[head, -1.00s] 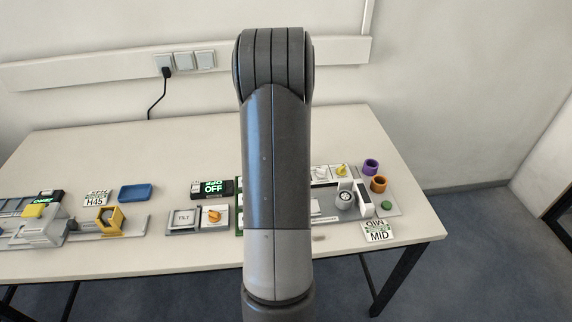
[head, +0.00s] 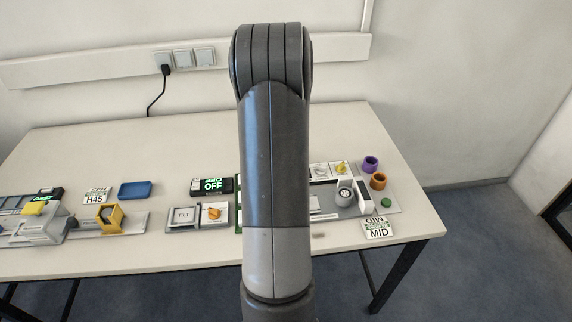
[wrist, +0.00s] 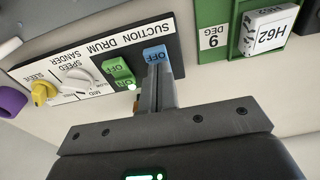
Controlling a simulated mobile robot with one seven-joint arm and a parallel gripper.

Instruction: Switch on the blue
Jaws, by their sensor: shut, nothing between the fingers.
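The blue switch (wrist: 153,52) sits on the control panel (wrist: 60,68) in the wrist view, under the SUCTION label, and reads OFF. The panel appears upside down there. My gripper (wrist: 158,66) is shut with nothing in it, its fingertips right at the blue switch and covering part of it. I cannot tell whether they touch. A green switch (wrist: 118,71) sits beside the blue one, under the DRUM label, with a small bright light near it. In the head view my arm hides the gripper and the blue switch.
A white dial (wrist: 82,78) and a yellow knob (wrist: 43,91) are further left on the panel. A green holder with an H62 block (wrist: 268,30) lies to the right. In the head view, purple (head: 370,164) and orange (head: 378,181) rings stand at the table's right.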

